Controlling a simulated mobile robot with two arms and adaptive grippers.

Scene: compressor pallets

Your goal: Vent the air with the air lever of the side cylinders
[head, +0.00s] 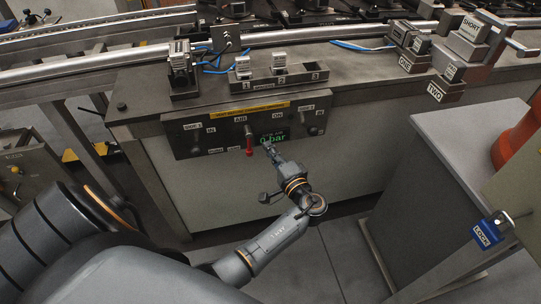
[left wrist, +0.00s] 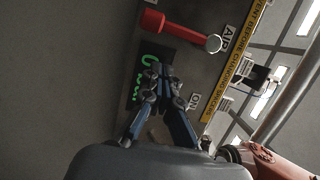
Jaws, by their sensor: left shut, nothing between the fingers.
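The red air lever (head: 249,142) hangs down on the grey control panel (head: 190,146), below the AIR label and left of the ON label. It also shows in the left wrist view (left wrist: 180,29), with its round grey pivot near the AIR label. A small display (head: 273,139) right of the lever reads "0 bar" in green. My left gripper (head: 267,148) is shut and empty, in front of the display's lower left part and just right of the lever, apart from it. Its closed fingers (left wrist: 160,74) partly hide the display in the left wrist view. My right gripper is not in view.
Above the panel, a bench top (head: 345,60) carries a numbered holder (head: 285,81) with small blocks. Labelled blocks (head: 447,84) stand at its right. A grey cabinet (head: 470,135) and a blue lock (head: 486,234) are at right. The floor before the panel is clear.

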